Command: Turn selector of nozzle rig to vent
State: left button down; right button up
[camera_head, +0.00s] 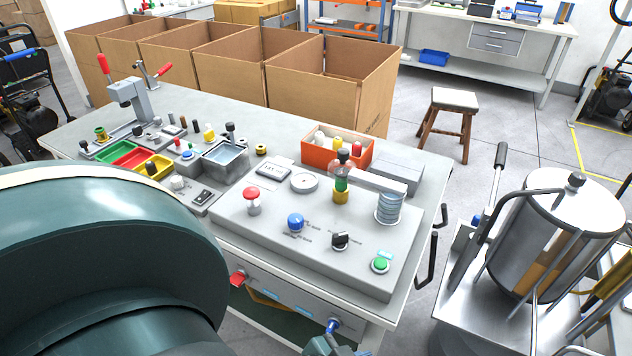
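The nozzle rig is a light grey sloped panel box (285,235) on the workbench. A black selector knob (340,241) stands on its front part, with small print around it too small to read, so I cannot tell which position it points to. On the same panel are a red mushroom button (253,200), a blue knob (295,222), a green button (380,264), a round gauge (304,182) and a clear nozzle piece with brass and green parts (341,185). A large dark teal arm link of mine fills the lower left.
Red, green and yellow trays with small parts (128,153) lie on the bench's left. An orange bin (368,155) stands behind the panel. Open cardboard boxes (320,85) line the back. A steel tank (560,240) stands right; a stool (452,105) is behind.

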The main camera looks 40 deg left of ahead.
aim_at(340, 240)
jog(key=u, duration=1.2)
